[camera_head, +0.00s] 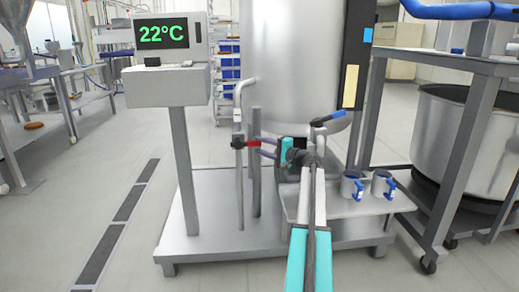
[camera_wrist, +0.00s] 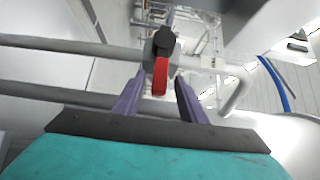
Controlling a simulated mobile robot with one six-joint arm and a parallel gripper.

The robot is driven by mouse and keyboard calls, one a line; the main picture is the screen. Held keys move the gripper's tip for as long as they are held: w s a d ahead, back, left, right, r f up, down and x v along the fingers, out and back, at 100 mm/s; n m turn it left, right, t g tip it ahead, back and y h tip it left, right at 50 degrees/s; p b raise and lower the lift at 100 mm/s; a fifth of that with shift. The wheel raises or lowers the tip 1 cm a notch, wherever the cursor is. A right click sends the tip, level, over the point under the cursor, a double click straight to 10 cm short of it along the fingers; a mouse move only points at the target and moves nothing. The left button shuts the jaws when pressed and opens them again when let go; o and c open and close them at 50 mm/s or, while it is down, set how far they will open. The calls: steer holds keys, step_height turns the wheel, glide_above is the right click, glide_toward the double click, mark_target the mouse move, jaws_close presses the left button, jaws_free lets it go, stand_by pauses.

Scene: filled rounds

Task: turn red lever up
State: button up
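The red lever (camera_head: 252,143) sits on a valve on a thin vertical pipe at the left of the steel tank. In the head view it lies about level and points right, toward my gripper (camera_head: 262,148). In the wrist view the red lever (camera_wrist: 160,77) extends from a dark valve hub (camera_wrist: 164,42). Its end is between the tips of the two purple fingers of my gripper (camera_wrist: 160,88). The fingers are apart, with gaps visible on both sides of the lever. I cannot tell whether either finger touches it.
Two mugs (camera_head: 382,184) stand on a low shelf. A display (camera_head: 165,35) reading 22°C stands on a post (camera_head: 184,165) at left. Floor at left is open.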

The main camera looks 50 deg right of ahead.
steer(key=shift+w, duration=0.7)
steer(key=shift+a, duration=0.1)
jaws_close()
